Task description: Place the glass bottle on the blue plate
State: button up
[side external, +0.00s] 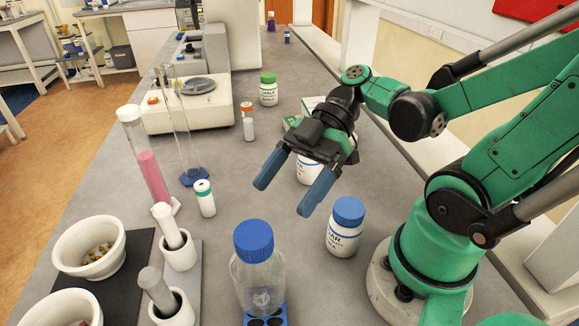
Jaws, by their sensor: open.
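The glass bottle (258,285) is clear with a blue screw cap and stands upright at the front of the bench. A blue plate with dark round spots (281,311) shows at the bottom edge, partly cut off by the frame. The bottle overlaps the blue plate in the picture; I cannot tell whether it rests on it or stands just beside it. My gripper (283,198) is open and empty, with two blue fingers pointing down and left. It is above the bench, beyond the bottle and apart from it.
A white jar with a blue cap (345,228) stands right of the bottle; another white jar (309,171) is partly hidden behind my gripper. Mortars with pestles (176,250), a white bowl (89,247), a small vial (204,198) and a tall glass cylinder (181,125) stand to the left.

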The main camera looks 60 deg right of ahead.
jog(key=w+d+f+m+t+h, duration=0.1)
jog(key=w+d+m+t+h, duration=0.4)
jog(key=m+h, duration=0.7)
jog(key=w+d+m, duration=0.1)
jog(key=w+m, duration=0.1)
jog(key=shift+w+d+m+t, duration=0.25)
jog(key=shift+d+m+t, duration=0.05)
jog(key=shift+m+t, duration=0.1)
